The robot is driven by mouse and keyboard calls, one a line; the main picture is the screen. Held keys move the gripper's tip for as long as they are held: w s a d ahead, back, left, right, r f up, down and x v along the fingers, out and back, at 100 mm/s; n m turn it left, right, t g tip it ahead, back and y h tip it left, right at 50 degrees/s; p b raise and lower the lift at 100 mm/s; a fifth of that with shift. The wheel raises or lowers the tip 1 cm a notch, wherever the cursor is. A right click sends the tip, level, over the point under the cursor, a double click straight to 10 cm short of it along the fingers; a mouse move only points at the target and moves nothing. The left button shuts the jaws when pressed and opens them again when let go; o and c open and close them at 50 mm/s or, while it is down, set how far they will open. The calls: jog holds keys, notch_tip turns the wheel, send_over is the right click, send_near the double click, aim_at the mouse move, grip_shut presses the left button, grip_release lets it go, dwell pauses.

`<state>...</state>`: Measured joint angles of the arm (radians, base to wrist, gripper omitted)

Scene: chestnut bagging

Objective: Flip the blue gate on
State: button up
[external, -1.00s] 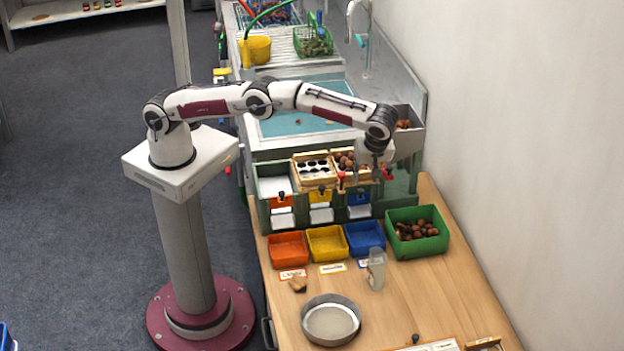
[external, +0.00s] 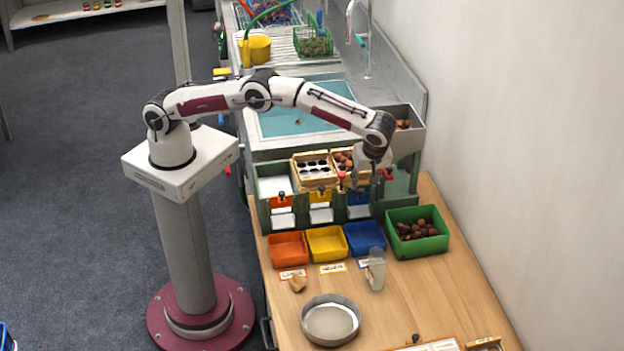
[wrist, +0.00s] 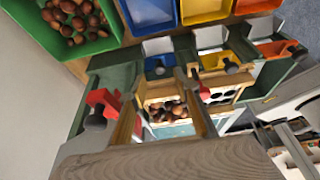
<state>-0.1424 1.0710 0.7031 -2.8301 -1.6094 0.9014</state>
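The blue gate (external: 358,198) is on the front of the green sorting stand, rightmost of three gates. In the wrist view the blue gate (wrist: 160,66) shows at upper centre with a dark-grey knob on it. My gripper (external: 367,180) hangs just above and behind the blue gate in the external view, near the wooden tray of chestnuts. I see no contact with the gate.
Yellow (external: 320,196) and orange (external: 281,201) gates stand to the left. Blue (external: 365,237), yellow and orange bins sit in front, with a green chestnut bin (external: 417,247) at right. A red-handled part (wrist: 101,105) is close by. The bench's front is partly clear.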

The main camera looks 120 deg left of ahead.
aim_at(360, 190)
jog(key=shift+x, duration=2.15)
grip_shut()
